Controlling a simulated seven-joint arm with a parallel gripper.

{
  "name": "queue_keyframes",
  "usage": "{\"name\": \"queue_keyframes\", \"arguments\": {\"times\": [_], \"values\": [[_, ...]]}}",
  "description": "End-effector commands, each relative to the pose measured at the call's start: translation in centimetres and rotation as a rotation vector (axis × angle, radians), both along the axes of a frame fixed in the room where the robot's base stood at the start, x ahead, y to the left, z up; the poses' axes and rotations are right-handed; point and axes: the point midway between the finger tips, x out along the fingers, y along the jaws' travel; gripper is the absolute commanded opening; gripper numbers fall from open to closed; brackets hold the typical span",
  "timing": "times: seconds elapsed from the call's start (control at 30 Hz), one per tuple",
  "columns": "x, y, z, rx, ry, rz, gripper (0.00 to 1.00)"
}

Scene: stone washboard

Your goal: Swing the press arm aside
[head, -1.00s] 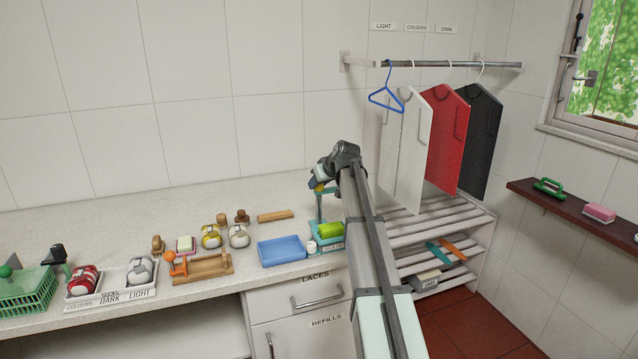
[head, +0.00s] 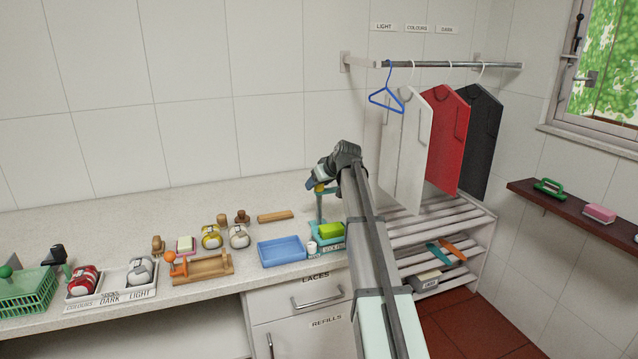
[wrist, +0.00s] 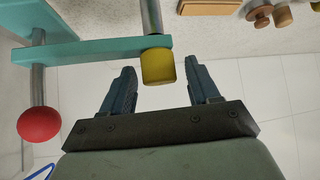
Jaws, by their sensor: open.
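The press stands at the right end of the counter. Its teal press arm (wrist: 105,50) crosses the upper left of the wrist view. A yellow knob (wrist: 158,67) sits at the arm's end, below a grey rod (wrist: 150,17). A red ball (wrist: 38,124) on another rod is at left. My gripper (wrist: 160,68) is open, with one finger on each side of the yellow knob and gaps showing on both sides. In the head view my gripper partly hides the press top; the yellow knob (head: 319,188) shows small, above a green block (head: 331,230).
A blue tray (head: 282,251) lies left of the press. A wooden rack (head: 203,268) and several brushes stand farther left. A slatted shelf (head: 440,217) with hanging boards above it is on the right. Bare counter (head: 140,215) lies behind the brushes.

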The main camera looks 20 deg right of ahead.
Motion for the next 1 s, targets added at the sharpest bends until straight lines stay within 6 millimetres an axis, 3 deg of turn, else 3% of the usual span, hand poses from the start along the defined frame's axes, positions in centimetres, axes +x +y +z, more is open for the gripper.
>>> {"name": "queue_keyframes", "arguments": {"times": [0.27,0.7,1.0], "values": [[-1.3,-0.2,1.2,0.0,0.0,0.0,0.61],[-6.9,-1.6,7.0,0.0,-0.001,-0.001,0.61],[-9.2,-2.2,9.4,0.0,-0.001,0.0,0.61]]}}
